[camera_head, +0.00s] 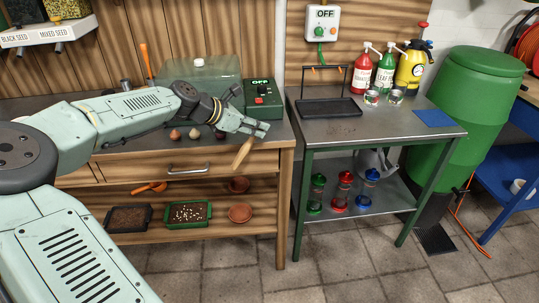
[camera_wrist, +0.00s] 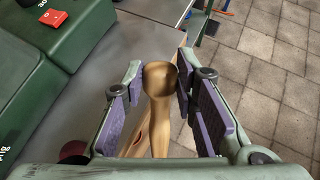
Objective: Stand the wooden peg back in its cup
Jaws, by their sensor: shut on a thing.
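My gripper (camera_head: 258,128) is shut on the wooden peg (camera_head: 242,153), near the right end of the wooden workbench. In the head view the peg hangs below the fingers, tilted, with its tip down and to the left. In the wrist view my gripper (camera_wrist: 157,80) has the peg (camera_wrist: 160,98) between its purple pads, its wide rounded end toward the fingertips. A small grey cylinder (camera_head: 125,85) stands at the back of the bench, partly behind my arm; I cannot tell whether it is the peg's cup.
A green box with a red switch (camera_head: 262,97) stands close behind the gripper. Several small bulb-like things (camera_head: 193,133) lie on the bench. A clear-lidded green container (camera_head: 198,72) stands behind my arm. The metal table (camera_head: 350,128) to the right holds a dark rack (camera_head: 328,106) and bottles.

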